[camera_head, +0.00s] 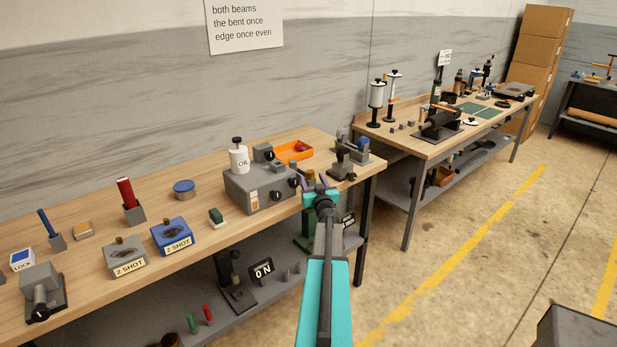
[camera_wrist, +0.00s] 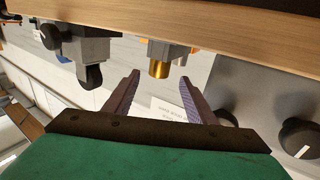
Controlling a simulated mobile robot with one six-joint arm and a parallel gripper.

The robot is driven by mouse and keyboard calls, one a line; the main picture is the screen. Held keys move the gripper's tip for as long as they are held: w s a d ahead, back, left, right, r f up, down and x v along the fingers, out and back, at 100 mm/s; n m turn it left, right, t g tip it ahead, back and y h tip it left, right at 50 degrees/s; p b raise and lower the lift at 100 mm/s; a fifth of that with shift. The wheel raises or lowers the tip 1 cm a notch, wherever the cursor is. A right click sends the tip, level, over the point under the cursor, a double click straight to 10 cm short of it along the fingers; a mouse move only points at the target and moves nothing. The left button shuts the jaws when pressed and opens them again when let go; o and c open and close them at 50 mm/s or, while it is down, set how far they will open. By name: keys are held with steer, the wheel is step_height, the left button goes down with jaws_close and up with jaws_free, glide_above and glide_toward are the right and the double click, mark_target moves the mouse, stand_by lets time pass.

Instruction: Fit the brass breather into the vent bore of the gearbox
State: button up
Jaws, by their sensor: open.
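In the wrist view, a brass cylinder (camera_wrist: 158,68), which looks like the breather, projects from a pale grey block (camera_wrist: 164,48) at the bench edge. That view is turned, with the bench at the top. My gripper (camera_wrist: 158,78) is open and empty. Its two fingers point at the brass piece, which shows between their tips; I cannot tell any contact. In the head view my gripper (camera_head: 316,188) is at the right of a grey box with dark knobs (camera_head: 257,188), perhaps the gearbox.
A white oil can (camera_head: 239,160) stands on the grey box. An orange tray (camera_head: 294,152) is behind it, and a dark clamp-like fixture (camera_head: 344,163) stands to the right. Blue (camera_head: 172,236) and grey (camera_head: 126,258) "2 SHOT" boxes are at the left. Open floor lies at the right.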

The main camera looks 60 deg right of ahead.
mark_target(310, 174)
steer(key=shift+p+x, duration=0.35)
steer(key=shift+x, duration=1.25)
steer(key=c, duration=1.1)
steer(key=shift+c, duration=0.2)
steer(key=shift+r, duration=0.1)
steer(key=shift+r, duration=1.55)
steer(key=w+a+r+b+v, duration=0.1)
steer(key=w+a+b+v, duration=0.1)
steer(key=v, duration=1.3)
steer(key=shift+a+r, duration=0.4)
steer(key=shift+a, duration=0.05)
steer(key=shift+s, duration=0.1)
